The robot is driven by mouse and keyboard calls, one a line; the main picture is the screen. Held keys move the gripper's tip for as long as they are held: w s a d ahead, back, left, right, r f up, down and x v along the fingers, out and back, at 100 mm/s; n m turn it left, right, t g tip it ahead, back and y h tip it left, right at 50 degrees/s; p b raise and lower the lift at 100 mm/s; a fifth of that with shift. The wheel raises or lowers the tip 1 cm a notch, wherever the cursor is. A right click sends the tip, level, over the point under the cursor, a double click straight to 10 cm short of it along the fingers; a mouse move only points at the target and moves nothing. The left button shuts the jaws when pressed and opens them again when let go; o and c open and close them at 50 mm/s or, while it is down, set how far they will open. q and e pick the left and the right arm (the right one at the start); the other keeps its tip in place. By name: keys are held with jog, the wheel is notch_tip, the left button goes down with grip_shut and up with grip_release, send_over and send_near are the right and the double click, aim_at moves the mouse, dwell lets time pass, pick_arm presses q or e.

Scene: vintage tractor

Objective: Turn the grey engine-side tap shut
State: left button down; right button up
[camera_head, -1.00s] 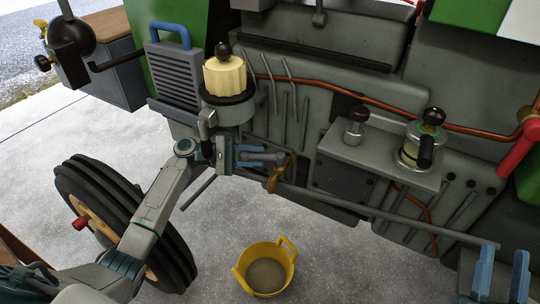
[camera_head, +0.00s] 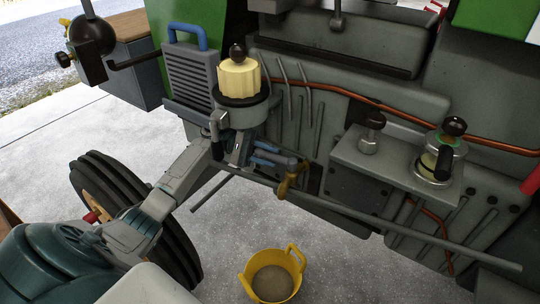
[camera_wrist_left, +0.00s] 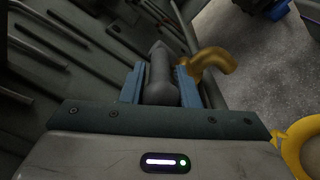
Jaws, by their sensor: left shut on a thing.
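The grey tap handle (camera_wrist_left: 160,78) lies between the two blue fingers of my left gripper (camera_wrist_left: 161,82) in the left wrist view. A curved brass spout (camera_wrist_left: 212,62) sits just right of the fingers. My right gripper is not in view.
A yellow bucket (camera_head: 272,278) stands on the concrete below the tap. A long grey rod (camera_head: 365,218) runs along the engine side. A cream-topped filter (camera_head: 239,78) is above the gripper, and a front wheel (camera_head: 165,240) is at left. A bracket (camera_head: 395,160) juts out at right.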

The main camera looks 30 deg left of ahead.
pick_arm(q)
jog(key=c, duration=1.3)
grip_release()
jog(key=shift+a, duration=0.1)
jog(key=a, duration=0.7)
jog(key=s+a, duration=0.1)
jog(key=a, duration=0.2)
jog(key=shift+s+a, duration=0.1)
jog(key=shift+a, duration=0.15)
